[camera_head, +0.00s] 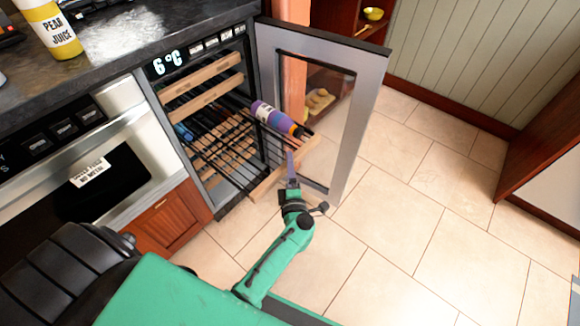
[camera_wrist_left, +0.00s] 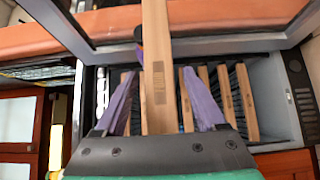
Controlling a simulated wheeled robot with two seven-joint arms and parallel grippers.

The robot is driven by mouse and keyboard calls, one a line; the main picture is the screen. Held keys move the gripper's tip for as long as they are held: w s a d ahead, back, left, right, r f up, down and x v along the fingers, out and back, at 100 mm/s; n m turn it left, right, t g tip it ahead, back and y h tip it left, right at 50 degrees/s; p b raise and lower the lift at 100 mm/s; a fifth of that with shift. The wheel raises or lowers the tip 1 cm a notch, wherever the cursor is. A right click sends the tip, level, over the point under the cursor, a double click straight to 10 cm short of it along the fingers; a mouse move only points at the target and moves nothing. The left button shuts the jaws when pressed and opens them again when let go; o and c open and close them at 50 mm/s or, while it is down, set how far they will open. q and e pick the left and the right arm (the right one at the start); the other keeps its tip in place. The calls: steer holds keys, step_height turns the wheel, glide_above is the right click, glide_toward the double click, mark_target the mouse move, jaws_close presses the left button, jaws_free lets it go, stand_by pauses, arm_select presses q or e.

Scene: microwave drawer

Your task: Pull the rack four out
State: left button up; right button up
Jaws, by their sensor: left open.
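The wine cooler (camera_head: 207,42) stands open and holds several racks with wooden fronts. One wire rack is out of the cooler, and its wooden front (camera_head: 268,184) reaches toward the open door. A purple and orange bottle (camera_head: 272,117) lies on a rack near its front end. My left gripper (camera_head: 291,160) is at the extended rack's front. In the left wrist view, the purple fingers of my left gripper (camera_wrist_left: 158,75) are spread, with the long wooden front (camera_wrist_left: 156,60) between them. Contact cannot be told. My right gripper is not in view.
The glass door (camera_head: 365,95) of the cooler stands open, just right of the extended rack. A microwave drawer (camera_head: 115,150) is at left under a dark counter (camera_head: 120,35) with a juice bottle (camera_head: 52,32). The tiled floor (camera_head: 420,200) at right is clear.

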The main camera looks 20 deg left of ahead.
arm_select(q)
steer(key=p+v, duration=0.1)
steer(key=v, duration=0.6)
steer(key=shift+s, duration=0.2)
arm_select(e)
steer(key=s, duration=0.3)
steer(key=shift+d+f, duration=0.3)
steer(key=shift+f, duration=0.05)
arm_select(q)
steer(key=shift+d+f, duration=0.1)
